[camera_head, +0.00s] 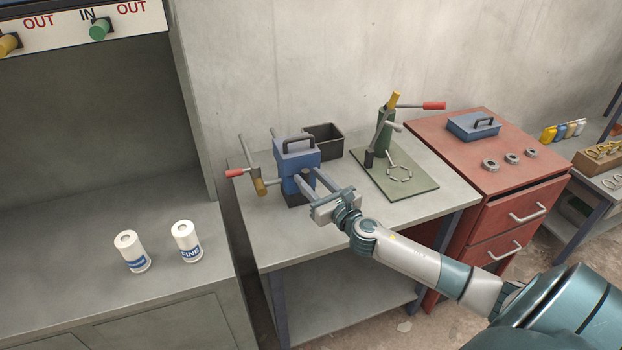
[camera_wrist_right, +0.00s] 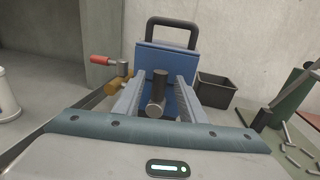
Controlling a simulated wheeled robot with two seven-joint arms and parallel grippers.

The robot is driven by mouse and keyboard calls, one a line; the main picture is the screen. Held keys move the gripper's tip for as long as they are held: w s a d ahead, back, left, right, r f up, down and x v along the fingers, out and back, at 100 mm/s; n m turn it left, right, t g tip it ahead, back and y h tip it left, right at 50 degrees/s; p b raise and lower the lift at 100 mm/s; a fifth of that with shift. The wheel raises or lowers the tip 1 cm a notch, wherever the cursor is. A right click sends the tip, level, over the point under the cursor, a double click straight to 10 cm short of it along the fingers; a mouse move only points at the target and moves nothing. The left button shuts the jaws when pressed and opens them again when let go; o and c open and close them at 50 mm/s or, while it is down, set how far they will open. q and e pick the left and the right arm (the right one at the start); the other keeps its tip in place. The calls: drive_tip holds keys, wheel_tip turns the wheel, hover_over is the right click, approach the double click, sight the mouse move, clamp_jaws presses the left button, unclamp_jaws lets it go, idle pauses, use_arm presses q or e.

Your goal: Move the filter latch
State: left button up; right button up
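My right gripper (camera_head: 306,174) reaches in from the right over the grey table, at the front of a blue block-shaped device (camera_head: 297,150) with a dark handle on top. In the right wrist view its two fingers (camera_wrist_right: 160,82) are apart, with a dark round post (camera_wrist_right: 158,96) between them and gaps at both sides. The blue device (camera_wrist_right: 168,62) stands behind the post. A lever with a red grip (camera_head: 235,173) and a brass-coloured end shows at the device's left. I cannot tell which part is the filter latch. My left gripper is out of view.
A dark open bin (camera_head: 323,139) stands behind the device. A green plate (camera_head: 420,186) with a red-handled lever press (camera_head: 385,130) is to the right. A red drawer cabinet (camera_head: 470,162) stands beyond. Two white canisters (camera_head: 186,240) stand on the left counter.

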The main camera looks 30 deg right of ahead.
clamp_jaws()
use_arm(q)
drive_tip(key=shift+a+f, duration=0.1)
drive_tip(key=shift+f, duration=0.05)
